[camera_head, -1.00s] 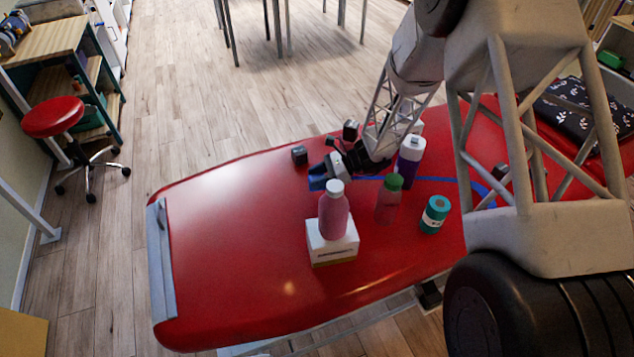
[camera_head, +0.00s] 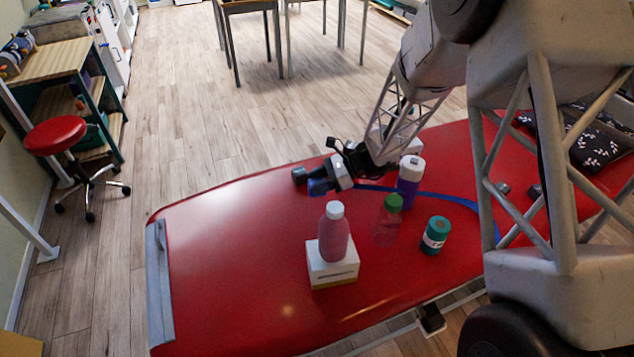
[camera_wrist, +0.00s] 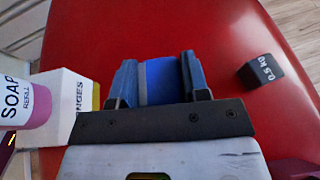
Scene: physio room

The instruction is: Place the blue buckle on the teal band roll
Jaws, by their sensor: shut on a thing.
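My gripper (camera_head: 320,186) is shut on the blue buckle, which shows as a blue piece between the fingers in the wrist view (camera_wrist: 161,80). The fingers hide part of it, and its height above the red table is hard to tell. A blue strap (camera_head: 440,195) runs from near the gripper to the right, behind the bottles, and curves down. The teal band roll (camera_head: 436,235) stands upright with a white label, to the right of and nearer than the gripper. Its top looks clear. It is not in the wrist view.
A pink soap bottle (camera_head: 334,232) stands on a white box (camera_head: 332,268). A green-capped bottle (camera_head: 388,220) and a purple bottle (camera_head: 409,182) stand between gripper and roll. A black 0.5 kg weight (camera_wrist: 260,71) is beside the gripper. The red table (camera_head: 230,260) is clear at left.

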